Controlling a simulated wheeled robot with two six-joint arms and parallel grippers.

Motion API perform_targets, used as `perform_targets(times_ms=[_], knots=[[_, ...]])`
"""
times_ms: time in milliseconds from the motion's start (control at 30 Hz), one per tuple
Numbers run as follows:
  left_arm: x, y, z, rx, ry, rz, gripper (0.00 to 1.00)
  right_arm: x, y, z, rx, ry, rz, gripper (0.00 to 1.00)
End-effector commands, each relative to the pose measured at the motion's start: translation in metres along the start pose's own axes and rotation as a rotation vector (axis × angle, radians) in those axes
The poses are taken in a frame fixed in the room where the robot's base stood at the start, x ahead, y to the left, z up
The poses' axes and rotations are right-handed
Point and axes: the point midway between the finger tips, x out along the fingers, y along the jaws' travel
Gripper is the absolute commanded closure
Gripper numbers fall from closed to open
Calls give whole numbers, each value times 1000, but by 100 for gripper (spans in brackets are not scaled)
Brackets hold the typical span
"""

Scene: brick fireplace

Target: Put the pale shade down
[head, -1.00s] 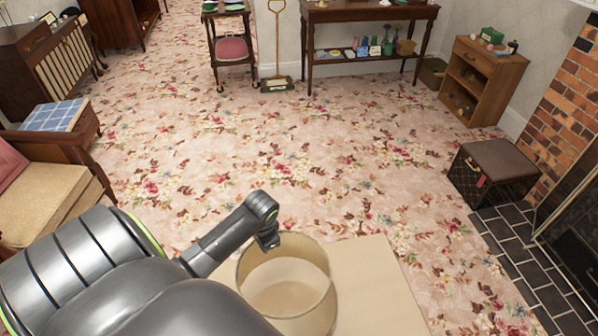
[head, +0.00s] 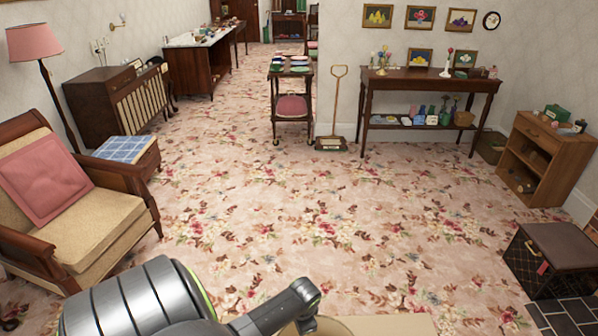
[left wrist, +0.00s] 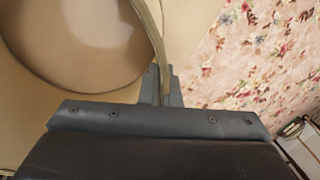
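The pale shade (left wrist: 80,45) is a round, open-ended, cream-coloured piece. It fills the upper left of the left wrist view, and only the top of the shade (head: 333,328) shows at the bottom edge of the head view. My left gripper (left wrist: 163,88) has its narrow fingers on either side of the shade's rim, shut on it. A pale flat surface (head: 405,325) lies beside the shade at the head view's bottom edge. I cannot tell whether the shade touches it. My right gripper is not in view.
An armchair (head: 95,225) with a pink cushion stands at the left. A dark box-like stool (head: 555,245) and a wooden cabinet (head: 560,150) stand at the right. A console table (head: 425,82) and a trolley (head: 291,95) stand at the back. The floral carpet between is clear.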

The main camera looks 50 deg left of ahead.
Motion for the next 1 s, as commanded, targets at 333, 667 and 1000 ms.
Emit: perform_targets(times_ms=[333, 667, 1000], knots=[[2, 0, 0, 0, -1, 1, 75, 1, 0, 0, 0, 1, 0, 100], [-2, 0, 0, 0, 0, 0, 75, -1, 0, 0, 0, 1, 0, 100], [-54, -1, 0, 0, 3, 0, 75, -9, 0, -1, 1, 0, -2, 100]])
